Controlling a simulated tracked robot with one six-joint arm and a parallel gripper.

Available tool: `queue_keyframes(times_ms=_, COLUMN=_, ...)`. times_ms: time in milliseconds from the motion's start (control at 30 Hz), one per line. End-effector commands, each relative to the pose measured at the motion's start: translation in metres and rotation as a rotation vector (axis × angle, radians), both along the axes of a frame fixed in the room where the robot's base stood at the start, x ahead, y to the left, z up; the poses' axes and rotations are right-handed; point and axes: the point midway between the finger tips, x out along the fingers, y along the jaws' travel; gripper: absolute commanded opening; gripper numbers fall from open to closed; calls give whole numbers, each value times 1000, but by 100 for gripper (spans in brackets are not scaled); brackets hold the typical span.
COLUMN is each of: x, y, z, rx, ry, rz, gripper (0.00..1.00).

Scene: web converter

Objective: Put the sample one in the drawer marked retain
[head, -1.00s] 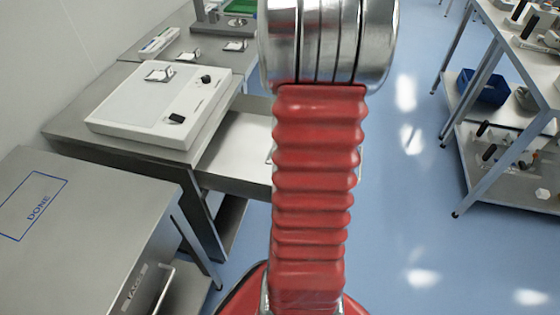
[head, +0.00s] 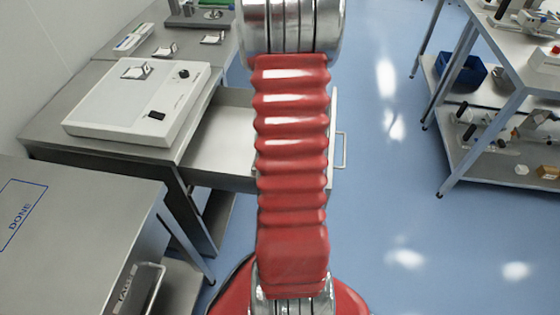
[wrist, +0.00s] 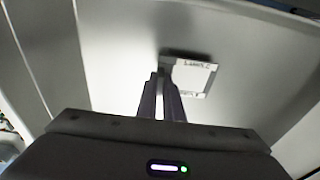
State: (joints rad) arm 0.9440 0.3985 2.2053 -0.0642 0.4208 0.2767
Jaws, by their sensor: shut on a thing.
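In the wrist view, my gripper (wrist: 161,78) is shut, its two dark fingers close together, on a small white square card (wrist: 193,77) with a dark edge. The card has small print that I cannot read surely. It is over a bare grey surface with raised sides, which looks like a drawer's inside. In the head view, an open grey drawer (head: 225,140) sticks out to the right under the bench, with a handle (head: 341,150) at its front. Its marking is not visible. My red arm hides part of it and my gripper.
A white device (head: 140,100) on the bench has a white card (head: 137,71) on it. Two similar cards (head: 165,50) (head: 213,39) lie behind it. A table marked DONE (head: 70,220) with a handled drawer (head: 140,290) stands at front left. A shelf rack (head: 490,140) stands right; blue floor lies between.

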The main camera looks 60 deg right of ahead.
Motion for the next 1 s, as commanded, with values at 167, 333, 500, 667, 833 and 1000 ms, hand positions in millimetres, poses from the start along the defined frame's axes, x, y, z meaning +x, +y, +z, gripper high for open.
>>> queue_keyframes(times_ms=167, x=0, y=0, z=-14, rx=1, ry=0, rz=-1, gripper=0)
queue_keyframes(times_ms=333, x=0, y=0, z=-14, rx=0, ry=0, rz=-1, gripper=0)
queue_keyframes(times_ms=500, x=0, y=0, z=-15, rx=1, ry=0, rz=-1, gripper=0)
queue_keyframes(times_ms=667, x=0, y=1, z=-16, rx=0, ry=0, rz=0, gripper=16)
queue_keyframes(times_ms=833, x=0, y=1, z=-16, rx=0, ry=0, rz=1, gripper=26)
queue_keyframes(times_ms=1000, x=0, y=1, z=-15, rx=0, ry=0, rz=1, gripper=26)
